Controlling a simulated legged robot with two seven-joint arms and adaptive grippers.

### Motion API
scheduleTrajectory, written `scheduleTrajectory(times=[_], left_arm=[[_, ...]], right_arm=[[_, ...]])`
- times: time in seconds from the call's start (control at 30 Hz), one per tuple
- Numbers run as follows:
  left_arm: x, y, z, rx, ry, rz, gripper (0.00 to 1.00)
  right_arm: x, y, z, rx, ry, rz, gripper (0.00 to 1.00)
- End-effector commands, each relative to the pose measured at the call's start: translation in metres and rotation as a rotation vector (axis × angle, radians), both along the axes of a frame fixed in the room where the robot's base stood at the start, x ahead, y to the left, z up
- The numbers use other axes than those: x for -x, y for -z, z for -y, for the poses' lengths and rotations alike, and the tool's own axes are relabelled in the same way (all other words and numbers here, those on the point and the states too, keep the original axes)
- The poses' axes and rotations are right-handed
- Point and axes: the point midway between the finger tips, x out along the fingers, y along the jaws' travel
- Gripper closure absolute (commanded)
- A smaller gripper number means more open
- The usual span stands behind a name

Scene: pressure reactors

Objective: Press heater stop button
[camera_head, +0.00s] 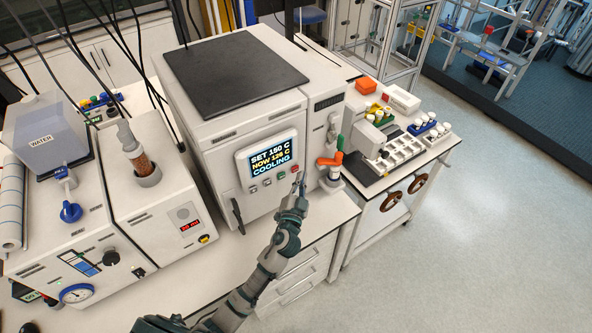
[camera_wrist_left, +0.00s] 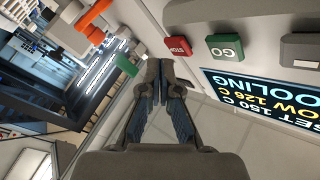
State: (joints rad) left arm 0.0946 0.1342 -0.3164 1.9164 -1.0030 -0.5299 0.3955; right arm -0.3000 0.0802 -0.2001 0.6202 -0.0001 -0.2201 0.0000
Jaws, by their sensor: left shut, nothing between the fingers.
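The heater (camera_head: 228,125) is a white box with a dark top and a front display (camera_head: 270,158) reading "SET 150 C, NOW 126 C, COOLING". The red STOP button (camera_head: 294,168) is at the right end of the button row under the display. In the wrist view the STOP button (camera_wrist_left: 178,46) sits beside the green GO button (camera_wrist_left: 226,48). My left gripper (camera_head: 300,178) is shut and empty, its tips close to the STOP button. The tips also show in the wrist view (camera_wrist_left: 162,72), just beside the button; I cannot tell whether they touch it. My right gripper is not in view.
An orange-handled valve (camera_head: 330,160) stands just right of the buttons. A dark handle (camera_head: 238,216) is at the heater's lower left. A white unit with a gauge (camera_head: 76,293) is on the left. A cart with vial racks (camera_head: 400,148) stands at the right.

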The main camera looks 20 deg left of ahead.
Motion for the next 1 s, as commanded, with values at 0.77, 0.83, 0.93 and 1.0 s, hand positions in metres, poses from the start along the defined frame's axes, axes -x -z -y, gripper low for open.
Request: scheduleTrajectory(times=[0.77, 0.83, 0.93, 1.0], left_arm=[[0.03, 0.001, 0.039, 0.001, 0.001, 0.0, 1.0], [0.031, 0.0, 0.04, 0.0, 0.0, 0.0, 1.0], [0.031, 0.0, 0.04, 0.0, 0.0, 0.0, 1.0], [0.031, 0.0, 0.04, 0.0, 0.0, 0.0, 1.0]], right_arm=[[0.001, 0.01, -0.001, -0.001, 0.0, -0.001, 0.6], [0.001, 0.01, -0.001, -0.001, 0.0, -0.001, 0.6], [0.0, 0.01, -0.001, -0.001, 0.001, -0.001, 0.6], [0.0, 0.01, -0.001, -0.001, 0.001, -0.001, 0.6]])
